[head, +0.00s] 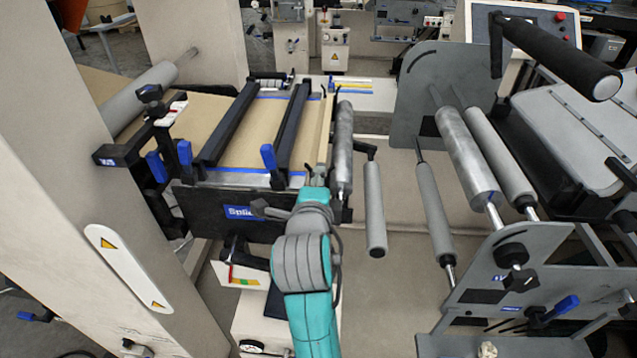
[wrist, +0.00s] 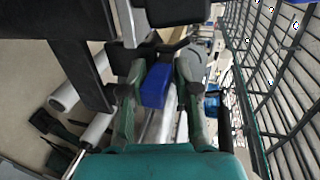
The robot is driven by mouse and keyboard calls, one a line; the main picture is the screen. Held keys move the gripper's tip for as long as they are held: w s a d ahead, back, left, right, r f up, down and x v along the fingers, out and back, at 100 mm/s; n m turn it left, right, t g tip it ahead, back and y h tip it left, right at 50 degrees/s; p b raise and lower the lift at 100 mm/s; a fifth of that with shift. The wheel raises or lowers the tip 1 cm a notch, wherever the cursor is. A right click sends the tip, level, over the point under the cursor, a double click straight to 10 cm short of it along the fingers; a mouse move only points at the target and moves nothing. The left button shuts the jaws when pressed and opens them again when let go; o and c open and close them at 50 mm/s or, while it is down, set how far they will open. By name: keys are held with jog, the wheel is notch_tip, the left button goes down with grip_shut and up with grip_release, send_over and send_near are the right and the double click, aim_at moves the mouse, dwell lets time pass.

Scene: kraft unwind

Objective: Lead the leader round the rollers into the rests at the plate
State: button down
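The brown kraft web (head: 255,130) lies on the splice table under two dark bars (head: 230,125) (head: 293,130). A narrow bar with a tan strip (head: 324,140) runs along the web's right edge, left of the first grey roller (head: 344,150). My gripper (head: 317,183) is at this bar's near end, and its fingers are small in the head view. In the wrist view my gripper (wrist: 158,85) has one finger on each side of a blue grip (wrist: 156,86) and appears closed on it. Whether the grip belongs to the narrow bar is hidden.
A second roller (head: 374,210) hangs to the right. Further right, several grey rollers (head: 467,155) sit between grey side plates (head: 430,85). An upright blue handle (head: 271,160) stands close left of my gripper. Open floor (head: 405,270) shows between the table and the right frame.

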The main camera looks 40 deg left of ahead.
jog(key=shift+r, duration=2.4)
jog(key=shift+r+t+y, duration=0.15)
jog(key=shift+t+y, duration=0.25)
jog(key=shift+w+d+r, duration=0.4)
jog(key=shift+w+d, duration=0.05)
jog(key=shift+d, duration=0.2)
jog(key=shift+w+d+r, duration=0.4)
jog(key=shift+w+d, duration=0.05)
jog(key=shift+d, duration=0.15)
jog(key=shift+w+d+r, duration=0.4)
jog(key=shift+w+d, duration=0.05)
jog(key=shift+d, duration=0.2)
jog(key=shift+f, duration=0.1)
jog(key=shift+s+f+m+t+h, duration=0.1)
jog(key=shift+f+m+t+h, duration=0.35)
jog(key=shift+f+t, duration=0.7)
jog(key=shift+r, duration=0.1)
